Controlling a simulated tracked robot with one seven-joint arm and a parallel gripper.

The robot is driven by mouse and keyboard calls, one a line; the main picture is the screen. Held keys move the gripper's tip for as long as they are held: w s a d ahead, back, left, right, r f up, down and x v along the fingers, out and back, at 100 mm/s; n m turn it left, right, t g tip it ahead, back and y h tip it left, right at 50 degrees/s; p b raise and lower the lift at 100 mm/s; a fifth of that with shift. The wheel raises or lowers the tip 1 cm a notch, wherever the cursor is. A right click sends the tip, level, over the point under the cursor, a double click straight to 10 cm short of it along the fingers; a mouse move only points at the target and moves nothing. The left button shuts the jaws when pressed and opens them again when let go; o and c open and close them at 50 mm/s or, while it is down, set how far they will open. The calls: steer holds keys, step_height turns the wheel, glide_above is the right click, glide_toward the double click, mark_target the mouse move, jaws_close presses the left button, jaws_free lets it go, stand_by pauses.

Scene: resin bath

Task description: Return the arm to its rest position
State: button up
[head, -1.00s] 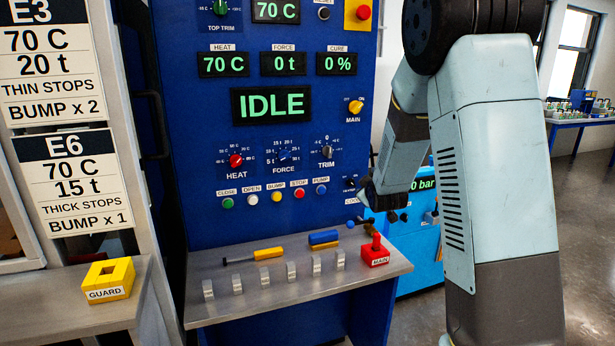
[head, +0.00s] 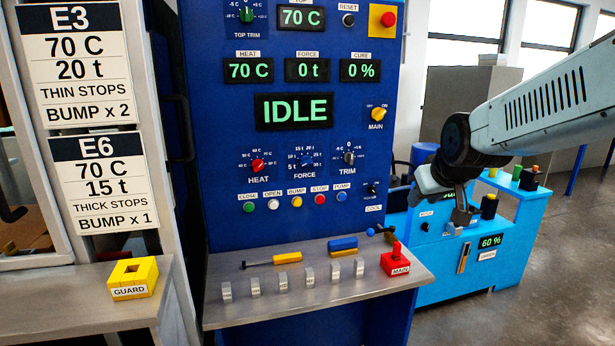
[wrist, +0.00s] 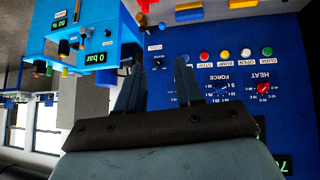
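My gripper (head: 460,215) hangs at the end of my arm in the head view, to the right of the blue press panel and in front of the light blue unit. In the wrist view, its two dark fingers (wrist: 158,88) stand apart with nothing between them, so it is open and empty. The wrist picture is upside down. The blue control panel (head: 220,120) reads IDLE, with heat 70 C, force 0 t and cure 0 %. It also shows in the wrist view (wrist: 225,70).
A metal shelf (head: 235,313) under the panel holds several small metal blocks, a yellow-handled tool (head: 288,258), a blue-and-yellow item (head: 343,246) and a red MAIN block (head: 396,262). A yellow GUARD block (head: 133,278) sits on the left ledge. The light blue unit (head: 435,285) stands right. Floor at lower right is clear.

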steer(key=s+a+m+g, duration=0.1)
steer(key=s+m+g, duration=0.1)
steer(key=s, duration=1.5)
steer(key=shift+s+r+g, duration=0.15)
steer(key=shift+r+g, duration=0.25)
steer(key=shift+a, duration=0.1)
steer(key=shift+c, duration=0.5)
